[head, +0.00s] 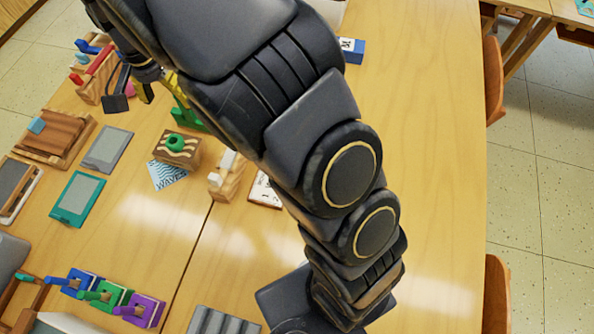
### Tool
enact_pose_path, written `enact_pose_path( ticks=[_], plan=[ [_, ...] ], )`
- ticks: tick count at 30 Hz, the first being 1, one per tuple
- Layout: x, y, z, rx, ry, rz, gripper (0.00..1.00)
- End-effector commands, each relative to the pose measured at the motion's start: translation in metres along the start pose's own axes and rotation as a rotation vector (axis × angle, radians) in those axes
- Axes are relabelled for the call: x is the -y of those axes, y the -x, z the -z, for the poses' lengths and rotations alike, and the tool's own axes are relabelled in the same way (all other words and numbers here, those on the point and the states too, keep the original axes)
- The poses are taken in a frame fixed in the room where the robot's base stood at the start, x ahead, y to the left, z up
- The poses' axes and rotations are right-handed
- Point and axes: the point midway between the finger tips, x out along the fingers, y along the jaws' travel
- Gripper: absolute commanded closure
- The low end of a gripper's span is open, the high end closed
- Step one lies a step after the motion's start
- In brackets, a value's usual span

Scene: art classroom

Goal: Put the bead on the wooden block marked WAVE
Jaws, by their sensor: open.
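A wooden block (191,152) with dark wavy stripes stands on the table left of centre in the head view. A card lettered WAVE (166,177) lies against its front side. A green round bead (175,142) with a dark hole rests on top of the block. My gripper (159,90) is above and behind the block, at the end of my arm. Its yellow fingertips are apart, with nothing seen between them, and it is clear of the bead. My arm hides part of the gripper and the table behind it.
Right of the wavy block stands a light wooden block (226,183) with white pieces. A green object (186,113) is partly hidden behind my arm. A wooden rack (93,86), a wooden tray (72,152) and a teal-framed panel (78,198) lie left.

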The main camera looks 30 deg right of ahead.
Motion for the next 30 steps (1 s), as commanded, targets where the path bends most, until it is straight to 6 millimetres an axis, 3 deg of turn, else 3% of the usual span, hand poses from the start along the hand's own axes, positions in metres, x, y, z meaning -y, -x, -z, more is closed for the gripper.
enact_pose_path(
  ticks=[1,6,15,21,30],
  plan=[
    [-0.022,0.016,-0.001,-0.002,0.029,-0.003,0.39],
    [-0.101,0.053,-0.025,0.026,0.179,-0.027,0.39],
    [-0.219,0.077,-0.099,0.095,0.491,-0.033,0.39],
    [-0.262,0.075,-0.135,0.11,0.644,-0.034,0.39],
    [-0.273,0.072,-0.146,0.124,0.693,-0.032,0.39]
  ],
)
